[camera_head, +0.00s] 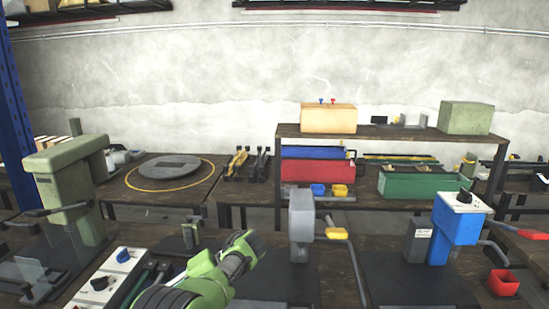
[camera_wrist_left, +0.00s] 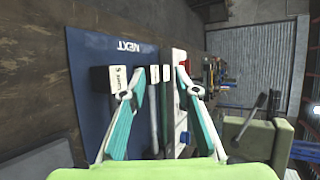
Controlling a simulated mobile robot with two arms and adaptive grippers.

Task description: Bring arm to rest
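In the left wrist view my left gripper (camera_wrist_left: 150,72) is open, its teal and white fingers spread apart. Nothing is clasped between its tips. In the head view a green and grey link of my arm (camera_head: 205,278) reaches up from the bottom, over the near bench. The left gripper itself cannot be made out there. My right gripper shows in neither view.
A green press (camera_head: 68,185) stands at the left, beside a white control box (camera_head: 102,280). A grey press (camera_head: 301,225) stands right of my arm, and a blue press (camera_head: 455,232) farther right. A shelf (camera_head: 375,137) with red and green bins stands behind.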

